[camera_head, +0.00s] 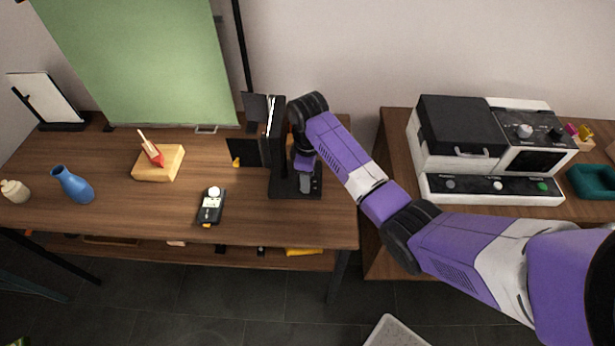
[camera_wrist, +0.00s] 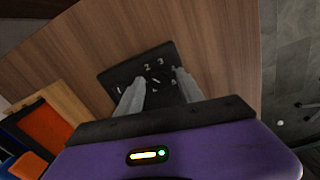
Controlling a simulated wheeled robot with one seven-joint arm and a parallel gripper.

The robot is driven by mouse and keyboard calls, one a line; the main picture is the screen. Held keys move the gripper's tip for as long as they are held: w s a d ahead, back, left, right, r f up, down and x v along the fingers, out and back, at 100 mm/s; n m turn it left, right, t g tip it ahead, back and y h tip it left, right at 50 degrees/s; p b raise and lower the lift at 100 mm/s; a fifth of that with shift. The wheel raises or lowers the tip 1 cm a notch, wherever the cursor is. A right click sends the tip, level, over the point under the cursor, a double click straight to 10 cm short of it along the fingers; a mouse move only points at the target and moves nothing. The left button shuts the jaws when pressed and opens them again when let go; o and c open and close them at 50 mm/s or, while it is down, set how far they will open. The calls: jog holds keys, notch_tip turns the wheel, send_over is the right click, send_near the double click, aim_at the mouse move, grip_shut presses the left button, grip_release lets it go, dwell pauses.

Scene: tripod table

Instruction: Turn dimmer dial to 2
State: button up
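The dimmer dial (camera_wrist: 155,83) is a small dark knob in the middle of a black base plate (camera_wrist: 165,56) with white numbers around it. In the wrist view a 2 and a 3 can be read on the plate's far side. My gripper (camera_wrist: 158,79) points down at the plate, with its two grey fingers apart on either side of the dial. I cannot tell whether they touch it. In the head view my gripper (camera_head: 305,178) is over the black base (camera_head: 283,187) of the lamp (camera_head: 275,130), and my arm hides the dial.
A light meter (camera_head: 211,206) lies left of the lamp base. A white-and-black machine (camera_head: 470,150) is on the right table. Wood in front of the base is clear.

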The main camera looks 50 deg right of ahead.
grip_shut()
jog(key=shift+r+p, duration=0.15)
jog(key=shift+p, duration=0.25)
jog(key=shift+m+p, duration=0.3)
jog(key=shift+m, duration=0.5)
jog(key=shift+o, duration=1.1)
grip_release()
jog(key=shift+r, duration=3.75)
